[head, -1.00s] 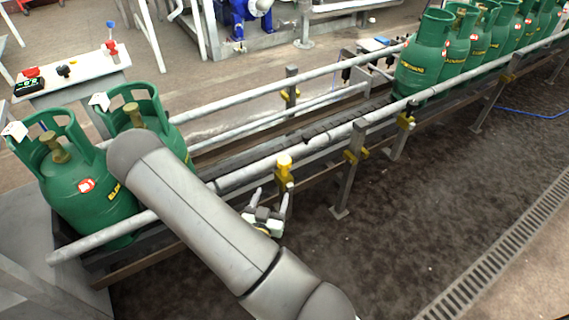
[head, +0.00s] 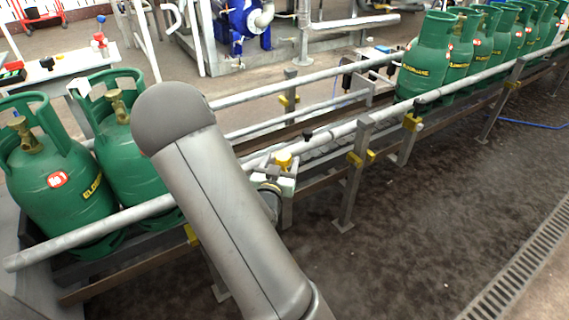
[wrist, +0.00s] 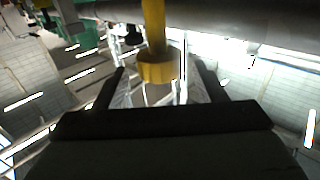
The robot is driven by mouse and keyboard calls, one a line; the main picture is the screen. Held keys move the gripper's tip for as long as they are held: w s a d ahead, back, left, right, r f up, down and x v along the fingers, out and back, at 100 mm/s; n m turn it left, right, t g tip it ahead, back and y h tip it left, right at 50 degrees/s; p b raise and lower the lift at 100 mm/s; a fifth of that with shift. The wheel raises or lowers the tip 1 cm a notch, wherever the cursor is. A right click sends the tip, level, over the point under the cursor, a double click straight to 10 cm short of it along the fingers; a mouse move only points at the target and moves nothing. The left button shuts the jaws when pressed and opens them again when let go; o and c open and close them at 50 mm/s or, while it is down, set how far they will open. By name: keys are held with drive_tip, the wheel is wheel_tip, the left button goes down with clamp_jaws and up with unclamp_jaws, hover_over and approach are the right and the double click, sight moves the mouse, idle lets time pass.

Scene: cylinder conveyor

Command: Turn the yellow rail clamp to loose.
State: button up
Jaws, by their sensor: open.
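The yellow rail clamp (head: 283,159) sits on the near grey rail, right of my forearm in the head view. In the wrist view the yellow clamp (wrist: 154,68) shows as an upright bar with a wider block at its lower end, just under the rail. My gripper (head: 281,170) is at the clamp, partly covering it in the head view. In the wrist view my gripper (wrist: 160,78) is open, with one dark finger on each side of the yellow block. Whether a finger touches it cannot be told.
The near rail (head: 335,132) runs across just beyond my gripper. Two green cylinders (head: 65,178) stand at the left, and several more (head: 427,62) stand on the conveyor at the right. Other yellow brackets (head: 360,157) sit on the posts. The floor in front is clear.

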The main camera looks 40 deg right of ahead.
sight(288, 153)
drive_tip(key=shift+x, duration=2.2)
drive_tip(key=shift+c, duration=0.3)
drive_tip(key=c, duration=0.9)
drive_tip(key=m+g+h, duration=0.1)
drive_tip(key=m+g, duration=0.1)
drive_tip(key=shift+g+h, duration=0.3)
drive_tip(key=m+g, duration=0.1)
drive_tip(key=m+g+h+p, duration=0.1)
drive_tip(key=g, duration=0.1)
drive_tip(key=m+g, duration=0.1)
drive_tip(key=shift+s+d+r+g+h+p, duration=0.1)
drive_tip(key=shift+s+r+g+h+p, duration=0.05)
drive_tip(key=shift+s+g+h+p, duration=0.2)
drive_tip(key=shift+s+m+g+p, duration=0.15)
drive_tip(key=shift+m+g+p, duration=0.4)
drive_tip(key=shift+m+g, duration=0.65)
drive_tip(key=shift+s+m+g+p, duration=0.1)
drive_tip(key=shift+m+g+p, duration=0.55)
drive_tip(key=shift+g, duration=1)
